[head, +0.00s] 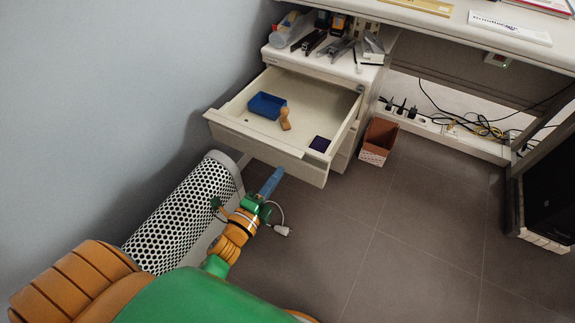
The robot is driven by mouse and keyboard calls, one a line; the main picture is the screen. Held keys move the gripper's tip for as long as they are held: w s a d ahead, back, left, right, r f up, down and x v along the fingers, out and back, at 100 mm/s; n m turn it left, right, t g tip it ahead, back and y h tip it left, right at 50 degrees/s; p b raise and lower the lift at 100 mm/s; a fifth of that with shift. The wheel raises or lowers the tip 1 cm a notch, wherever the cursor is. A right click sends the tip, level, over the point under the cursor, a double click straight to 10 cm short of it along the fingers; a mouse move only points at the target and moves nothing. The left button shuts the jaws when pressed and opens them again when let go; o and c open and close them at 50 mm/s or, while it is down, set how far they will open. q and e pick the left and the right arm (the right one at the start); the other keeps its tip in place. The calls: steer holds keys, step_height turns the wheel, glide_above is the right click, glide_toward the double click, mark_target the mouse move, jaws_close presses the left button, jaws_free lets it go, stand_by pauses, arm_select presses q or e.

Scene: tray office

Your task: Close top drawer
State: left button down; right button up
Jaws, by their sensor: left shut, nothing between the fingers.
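The top drawer (262,143) of a white cabinet is pulled out. Inside it are a blue box (267,105), a small brown wooden object (285,119) and a dark square item (320,144). My left gripper (272,181) is shut and empty. In the picture it is just below the drawer's front panel; I cannot tell whether it touches the panel. My right gripper is not in view.
Tools, including a stapler (309,42), lie on the cabinet top (340,68). A small brown bin (378,141) stands to the right. Cables (480,126) lie under the desk (470,25).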

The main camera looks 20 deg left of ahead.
arm_select(q)
steer(key=w, duration=0.5)
steer(key=shift+d+b, duration=0.2)
steer(key=shift+b, duration=0.2)
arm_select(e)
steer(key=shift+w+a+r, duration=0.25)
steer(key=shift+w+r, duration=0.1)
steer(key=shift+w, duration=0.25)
